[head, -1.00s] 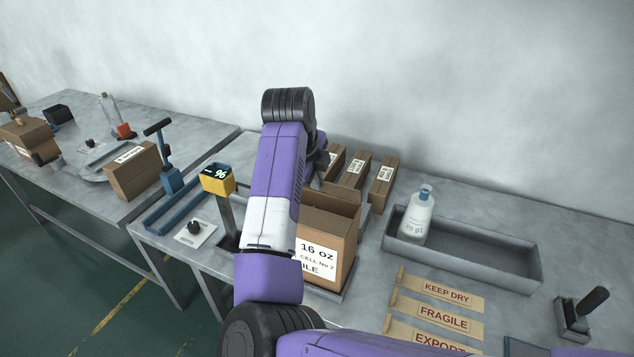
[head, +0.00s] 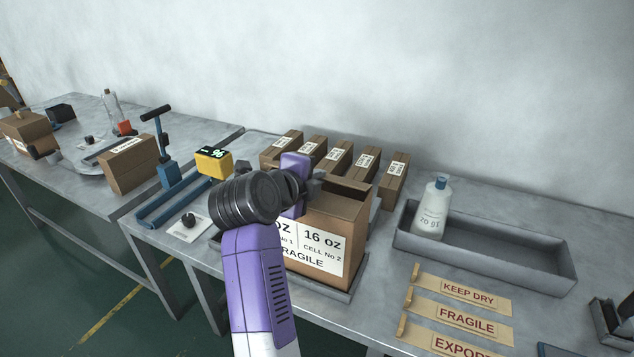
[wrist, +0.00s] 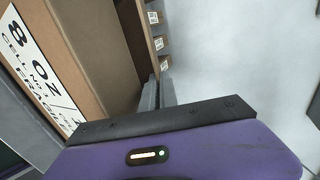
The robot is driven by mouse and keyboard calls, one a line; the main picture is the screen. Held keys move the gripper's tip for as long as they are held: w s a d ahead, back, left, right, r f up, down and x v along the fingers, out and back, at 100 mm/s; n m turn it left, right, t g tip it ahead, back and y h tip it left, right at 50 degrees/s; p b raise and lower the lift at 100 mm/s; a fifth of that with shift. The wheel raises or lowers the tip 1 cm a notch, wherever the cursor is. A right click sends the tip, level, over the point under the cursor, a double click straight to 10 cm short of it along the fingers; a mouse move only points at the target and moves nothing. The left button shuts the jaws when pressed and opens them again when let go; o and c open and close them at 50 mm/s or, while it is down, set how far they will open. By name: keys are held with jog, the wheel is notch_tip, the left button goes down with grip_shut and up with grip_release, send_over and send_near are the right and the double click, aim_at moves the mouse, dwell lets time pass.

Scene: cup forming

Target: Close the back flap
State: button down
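The brown carton (head: 352,232) stands upright with its top at least partly open. Its white label reads "16 oz", "CELL No 2" and FRAGILE. A strip of cardboard shows at the back of its top, behind my gripper; I cannot tell how far the back flap is folded. My gripper (head: 314,187) is over the carton's top, left of its middle. In the wrist view the carton (wrist: 88,50) fills the left side, and my gripper's two grey fingers (wrist: 159,92) lie side by side, seemingly shut and empty, close to the cardboard. Contact is unclear.
Several small barcoded boxes (head: 397,178) stand in a row behind the carton. A grey tray (head: 510,249) with a white bottle (head: 433,210) is at the right. Label strips (head: 455,290) lie in front of it. A yellow display (head: 213,161) stands at the left.

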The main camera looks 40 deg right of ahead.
jog(key=shift+f, duration=0.1)
dwell(0.5)
jog(key=c, duration=1.6)
grip_release()
jog(key=shift+c, duration=0.2)
